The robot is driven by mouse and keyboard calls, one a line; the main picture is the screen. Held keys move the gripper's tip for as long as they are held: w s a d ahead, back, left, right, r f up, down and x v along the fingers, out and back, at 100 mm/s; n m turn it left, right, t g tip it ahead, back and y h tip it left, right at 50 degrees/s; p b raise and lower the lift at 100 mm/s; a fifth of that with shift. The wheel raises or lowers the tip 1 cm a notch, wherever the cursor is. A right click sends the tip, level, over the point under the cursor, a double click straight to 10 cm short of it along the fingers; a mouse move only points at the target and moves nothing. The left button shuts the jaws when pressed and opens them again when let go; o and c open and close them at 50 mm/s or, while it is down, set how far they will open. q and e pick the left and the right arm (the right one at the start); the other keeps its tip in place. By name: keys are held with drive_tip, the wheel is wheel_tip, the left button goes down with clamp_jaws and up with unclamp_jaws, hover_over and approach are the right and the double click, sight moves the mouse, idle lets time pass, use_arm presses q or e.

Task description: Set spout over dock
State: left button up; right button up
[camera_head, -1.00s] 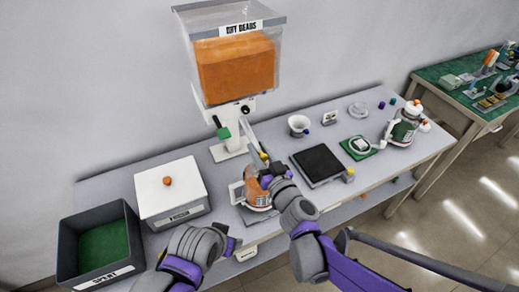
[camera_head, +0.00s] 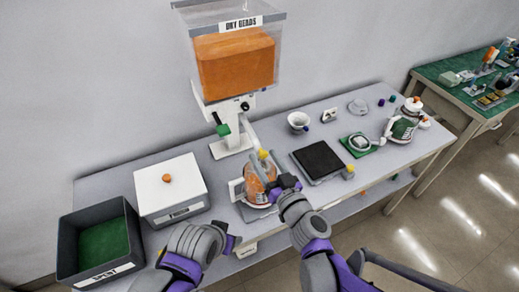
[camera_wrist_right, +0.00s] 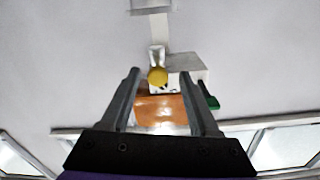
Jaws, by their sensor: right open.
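A clear canister with orange contents (camera_head: 256,187) stands upright on a grey plate at the front middle of the table. A yellow knob (camera_head: 263,154) shows at its top, near the lower end of a white arm (camera_head: 252,135) on the bead dispenser. My right gripper (camera_head: 272,170) is open close to the canister's right side and top. Which part is the dock is unclear.
The bead dispenser (camera_head: 236,62) rises behind. A white box (camera_head: 171,190) and a dark bin (camera_head: 66,240) stand left. Right are a black pad (camera_head: 318,161), a green pad (camera_head: 352,152) with a white dish, and a second canister (camera_head: 402,128). Table space between them is narrow.

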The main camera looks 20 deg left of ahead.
drive_tip(key=v, duration=0.6)
idle(0.4)
drive_tip(key=s+d+f+m+g+h, duration=0.2)
drive_tip(key=s+d+f+h, duration=0.1)
drive_tip(key=d, duration=0.6)
drive_tip(key=s+d+f+m+g+h, duration=0.2)
drive_tip(key=s+d+f+g+h, duration=0.1)
drive_tip(key=d, duration=0.6)
drive_tip(key=s+d+f+m+g+h, duration=0.2)
drive_tip(key=s+d+f+g+h, duration=0.1)
drive_tip(key=s+d+h, duration=0.3)
drive_tip(key=s+d+f, duration=0.1)
drive_tip(key=s+d, duration=0.1)
drive_tip(key=shift+s+d+f, duration=0.2)
drive_tip(key=shift+d, duration=0.2)
